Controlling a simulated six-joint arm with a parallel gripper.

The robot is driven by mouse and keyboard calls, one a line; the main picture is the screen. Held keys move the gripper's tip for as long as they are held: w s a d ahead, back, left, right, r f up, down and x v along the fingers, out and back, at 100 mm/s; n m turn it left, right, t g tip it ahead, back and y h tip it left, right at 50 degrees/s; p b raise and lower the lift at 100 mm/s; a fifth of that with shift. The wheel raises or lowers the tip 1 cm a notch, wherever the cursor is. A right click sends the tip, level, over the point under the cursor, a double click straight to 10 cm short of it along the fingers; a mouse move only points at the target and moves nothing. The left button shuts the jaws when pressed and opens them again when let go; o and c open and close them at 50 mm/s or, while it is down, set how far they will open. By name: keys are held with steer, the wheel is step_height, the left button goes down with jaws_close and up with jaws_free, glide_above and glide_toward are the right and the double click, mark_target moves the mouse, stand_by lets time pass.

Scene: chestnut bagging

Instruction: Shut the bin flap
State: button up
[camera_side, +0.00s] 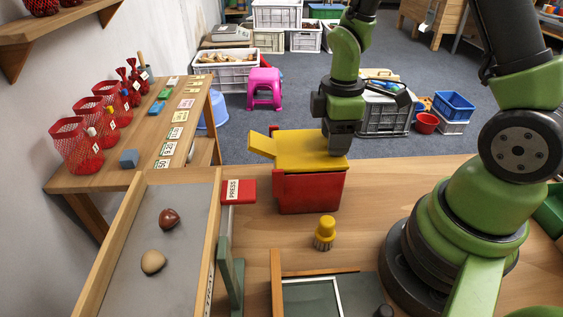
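The bin (310,193) is a red box standing on the wooden table, near its far edge. Its yellow flap (295,150) lies over the top and looks roughly level, with a yellow tab sticking out to the left. A small red piece shows behind the flap. My gripper (338,150) points down at the right part of the flap, with its tips at or just above the yellow surface. I cannot tell whether they touch it. The fingers look close together, but their gap is hidden from this side. The gripper covers the flap's far right corner.
A yellow-handled brush (325,232) stands in front of the bin. A red PRESS block (239,191) is to its left, beside a tray (151,177) holding one brown and one pale chestnut. A wood-framed box (312,296) lies at the front.

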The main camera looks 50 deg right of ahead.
steer(key=shift+r, duration=3.55)
steer(key=shift+a+r, duration=0.1)
steer(key=shift+r, duration=0.2)
steer(key=s+a+r+m+t+y, duration=0.2)
steer(key=s+a+r+m+t, duration=0.5)
steer(key=s+r+m, duration=0.3)
step_height(320, 180, up, 2)
steer(key=m, duration=0.3)
steer(key=shift+a, duration=0.15)
